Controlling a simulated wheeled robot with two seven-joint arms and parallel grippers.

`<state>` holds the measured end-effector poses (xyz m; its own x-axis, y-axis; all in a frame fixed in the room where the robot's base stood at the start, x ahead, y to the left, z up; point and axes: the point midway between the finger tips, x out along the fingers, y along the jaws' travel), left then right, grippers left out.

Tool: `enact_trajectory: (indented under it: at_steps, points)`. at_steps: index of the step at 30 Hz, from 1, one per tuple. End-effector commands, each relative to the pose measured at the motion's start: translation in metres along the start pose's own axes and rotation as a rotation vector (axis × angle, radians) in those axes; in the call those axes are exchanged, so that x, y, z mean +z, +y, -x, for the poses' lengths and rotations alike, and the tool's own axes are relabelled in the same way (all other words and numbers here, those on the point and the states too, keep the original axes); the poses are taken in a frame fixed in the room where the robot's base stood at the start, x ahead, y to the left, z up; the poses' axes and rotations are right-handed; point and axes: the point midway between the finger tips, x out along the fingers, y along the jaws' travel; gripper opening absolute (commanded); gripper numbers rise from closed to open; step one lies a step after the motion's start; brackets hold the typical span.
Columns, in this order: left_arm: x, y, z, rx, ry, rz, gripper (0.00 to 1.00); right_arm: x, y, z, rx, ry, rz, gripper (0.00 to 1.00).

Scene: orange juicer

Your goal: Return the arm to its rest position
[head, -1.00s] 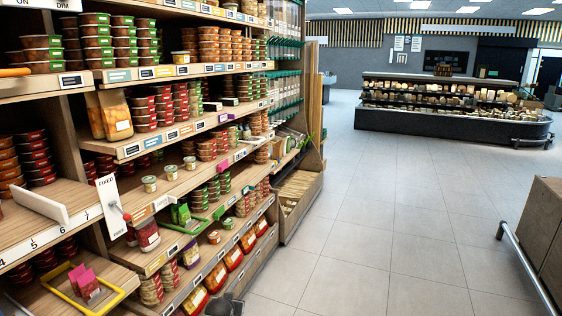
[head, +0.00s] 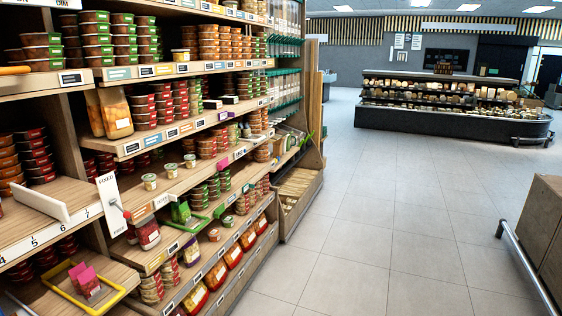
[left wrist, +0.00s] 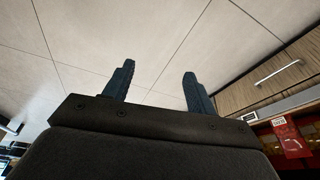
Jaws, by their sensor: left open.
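My left gripper (left wrist: 159,82) shows in the left wrist view. Its two dark fingers stand apart with nothing between them, over pale floor tiles. In the head view neither gripper shows. The dark part low in the earlier head picture is out of that view now.
Wooden shelves (head: 135,148) with stacked tubs and jars fill the left side. A yellow tray (head: 118,290) is at the lower left. A refrigerated display island (head: 440,122) stands at the back. A wooden counter with a metal rail (head: 520,262) is at the right. The tiled floor (head: 385,220) between is clear.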

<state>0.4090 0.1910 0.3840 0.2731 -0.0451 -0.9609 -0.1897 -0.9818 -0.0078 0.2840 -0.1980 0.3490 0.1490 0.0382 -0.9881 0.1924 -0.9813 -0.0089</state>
Motion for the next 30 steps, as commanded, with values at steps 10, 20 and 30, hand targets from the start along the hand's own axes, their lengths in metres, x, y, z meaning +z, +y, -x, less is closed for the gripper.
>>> enact_trajectory:
  at_steps: [10, 20, 30]
  points:
    - [0.123, 0.021, 0.0, 0.021, -0.121, 0.004, 0.57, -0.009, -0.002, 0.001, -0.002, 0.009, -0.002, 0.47]
    - [0.128, 0.022, 0.001, 0.022, -0.125, 0.004, 0.57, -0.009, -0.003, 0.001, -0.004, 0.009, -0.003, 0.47]
    - [0.128, 0.022, 0.001, 0.022, -0.125, 0.004, 0.57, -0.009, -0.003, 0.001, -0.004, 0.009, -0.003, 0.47]
